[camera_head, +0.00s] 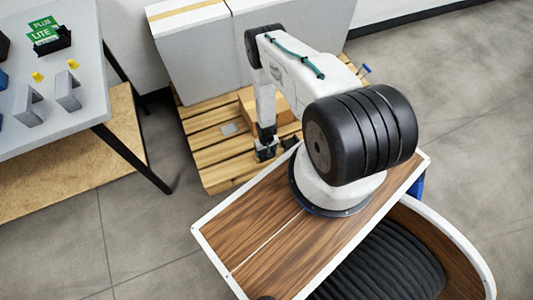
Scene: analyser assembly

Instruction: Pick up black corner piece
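My gripper (266,153) points down in front of the wooden pallet, just beyond the wood-topped surface of my base. It is small in this view, and I cannot tell whether its fingers are open or shut, or whether they hold anything. A dark shape at the gripper's right, by the pallet's near edge, is too small to identify. A black piece (3,46) is cut off by the left picture edge on the grey table; I cannot tell if it is the black corner piece.
The grey table (75,110) carries a black holder (52,42) with green cards, grey brackets (68,90) and yellow parts (73,64). Floor is clear at lower left.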

